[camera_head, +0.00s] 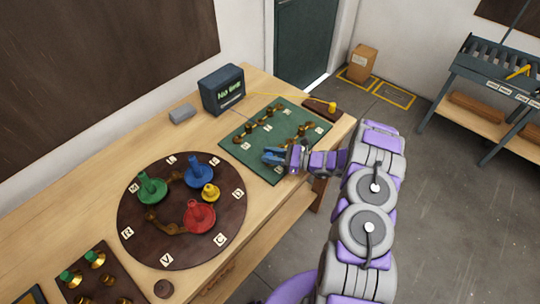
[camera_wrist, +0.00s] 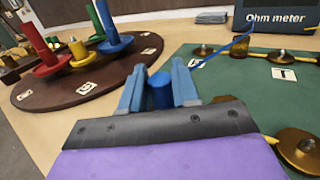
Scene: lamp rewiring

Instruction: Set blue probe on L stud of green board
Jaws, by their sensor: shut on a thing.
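The blue probe (camera_wrist: 160,90) is a blue cylinder held between the two fingers of my gripper (camera_wrist: 158,88), which is shut on it. In the head view my gripper (camera_head: 274,157) is over the front left part of the green board (camera_head: 242,148). A thin blue strand (camera_wrist: 225,49) runs up to the right behind the fingers. The board also shows in the wrist view (camera_wrist: 222,82), with brass studs and white letter tags. I cannot read for certain which tag is L. The probe's lower end is hidden by my gripper.
A round brown board (camera_head: 135,225) with green, blue, yellow and red pegs lies left of the green board. The ohm meter (camera_head: 222,90) stands behind. A yellow probe (camera_head: 332,107) sits on a dark block at the far right, its cable crossing the table.

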